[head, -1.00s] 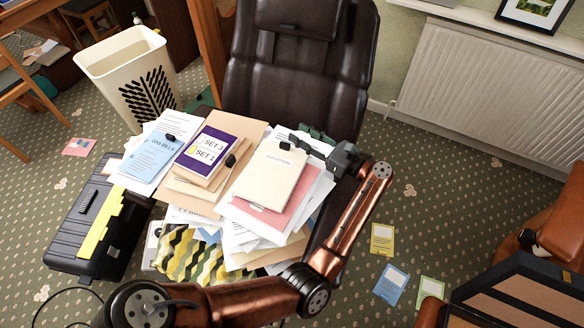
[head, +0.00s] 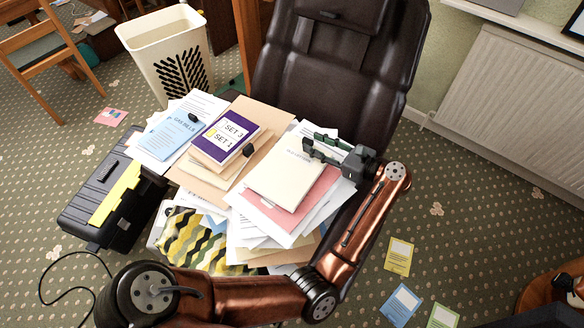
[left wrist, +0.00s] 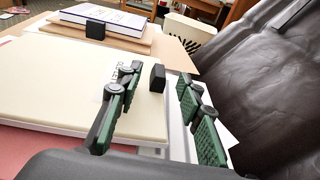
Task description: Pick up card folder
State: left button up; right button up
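A cream card folder (head: 285,180) lies on top of the paper pile on the dark chair, over a pink folder (head: 300,210). My left gripper (head: 312,145) is at the folder's far right edge. Its green-padded fingers are apart, with nothing held. In the left wrist view, one finger of the gripper (left wrist: 160,115) is over the cream folder (left wrist: 60,85) and the other is beyond its edge. A black clip (left wrist: 157,78) shows between the fingers. Whether either finger touches the folder I cannot tell. My right gripper is not in view.
A purple-covered book (head: 224,138) and blue-topped papers (head: 170,136) lie left of the folder. A black toolbox (head: 95,200) and cream bin (head: 160,50) stand at the left. The chair back (head: 340,70) rises behind. Several coloured cards lie on the carpet.

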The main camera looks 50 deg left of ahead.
pick_arm(q)
grip_shut()
dwell(0.3)
dwell(0.5)
